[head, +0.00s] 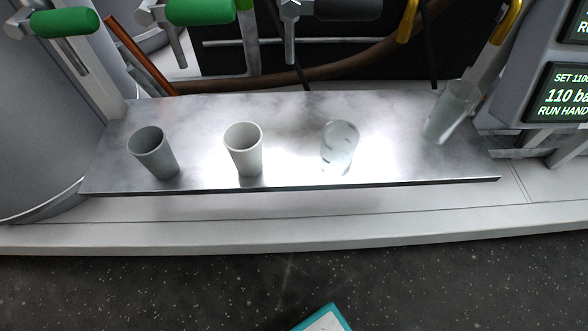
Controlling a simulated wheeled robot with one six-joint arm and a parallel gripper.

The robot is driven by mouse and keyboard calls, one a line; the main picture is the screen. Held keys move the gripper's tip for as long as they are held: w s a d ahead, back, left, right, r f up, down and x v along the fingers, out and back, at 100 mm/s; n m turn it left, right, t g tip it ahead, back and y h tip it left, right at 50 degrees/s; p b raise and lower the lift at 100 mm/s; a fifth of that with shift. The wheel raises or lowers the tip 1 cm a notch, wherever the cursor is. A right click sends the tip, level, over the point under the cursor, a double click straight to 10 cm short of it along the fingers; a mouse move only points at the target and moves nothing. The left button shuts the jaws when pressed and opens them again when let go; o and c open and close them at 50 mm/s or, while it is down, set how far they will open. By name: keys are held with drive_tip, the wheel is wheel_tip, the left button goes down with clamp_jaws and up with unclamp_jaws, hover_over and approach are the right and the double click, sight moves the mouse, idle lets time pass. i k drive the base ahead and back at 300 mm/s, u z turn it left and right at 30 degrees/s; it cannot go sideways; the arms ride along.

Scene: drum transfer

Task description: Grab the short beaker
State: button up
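A short clear glass beaker (340,148) stands upright on the metal shelf (210,114), right of the shelf's middle and close to its front edge. Bright glare on the metal around it blurs its lower outline. A taller clear glass vessel (452,113) stands farther right and farther back, near the shelf's right end. My gripper is not in view, and nothing touches the beaker.
A white cup (243,149) stands left of the beaker, and a grey cup (153,152) stands farther left. Green-handled valves (197,11), a dark valve and yellow handles hang above the shelf's back. A display (562,93) is at right. Dark speckled floor (150,285) is in front.

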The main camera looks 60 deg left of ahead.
sight(340, 138)
drive_tip(key=k, duration=0.15)
drive_tip(key=u, duration=1.5)
drive_tip(key=i, duration=0.45)
drive_tip(key=k, duration=0.45)
drive_tip(key=z, duration=2.4)
drive_tip(key=k, duration=0.75)
drive_tip(key=u, duration=2.15)
drive_tip(key=i, duration=0.45)
